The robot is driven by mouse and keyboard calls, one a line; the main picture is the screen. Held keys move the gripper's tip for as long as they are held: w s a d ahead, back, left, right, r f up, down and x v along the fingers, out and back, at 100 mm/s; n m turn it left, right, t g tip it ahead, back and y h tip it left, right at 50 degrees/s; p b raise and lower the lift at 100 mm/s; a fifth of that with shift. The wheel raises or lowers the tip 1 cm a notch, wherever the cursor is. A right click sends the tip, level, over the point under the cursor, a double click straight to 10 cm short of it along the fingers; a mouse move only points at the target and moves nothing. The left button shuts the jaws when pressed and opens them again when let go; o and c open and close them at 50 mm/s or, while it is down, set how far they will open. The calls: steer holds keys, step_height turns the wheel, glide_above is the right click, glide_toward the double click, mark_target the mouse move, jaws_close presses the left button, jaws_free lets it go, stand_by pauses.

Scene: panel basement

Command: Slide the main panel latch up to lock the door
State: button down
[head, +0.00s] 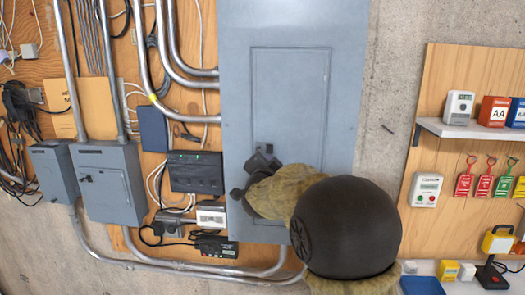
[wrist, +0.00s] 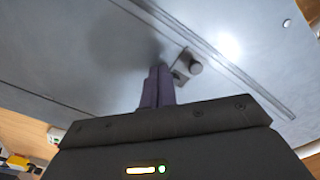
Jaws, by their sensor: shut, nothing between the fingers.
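The main panel (head: 232,80) is a tall light-grey metal cabinet on the wall, with an inset door (head: 290,85). Its latch (wrist: 190,66) shows in the wrist view as a small metal plate with a round knob, beside the door's long edge seam. My gripper (wrist: 159,84) is shut and empty, its dark fingers together just left of and below the latch in that view. I cannot tell whether the fingertips touch it. In the head view my gripper (head: 262,160) is at the door's lower left, and my arm hides the panel's lower right.
Two smaller grey boxes (head: 105,180) with conduits hang at left. At right, a wooden board (head: 455,100) holds a shelf (head: 470,128) and hanging tags. Bare concrete lies between.

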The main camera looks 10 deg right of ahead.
steer(key=shift+r+p, duration=0.5)
steer(key=shift+r, duration=0.25)
stand_by(0.3)
steer(key=shift+f+b, duration=0.25)
steer(key=shift+b, duration=0.15)
stand_by(0.6)
steer(key=b+v, duration=0.1)
steer(key=v, duration=0.6)
steer(key=shift+b, duration=0.3)
stand_by(0.4)
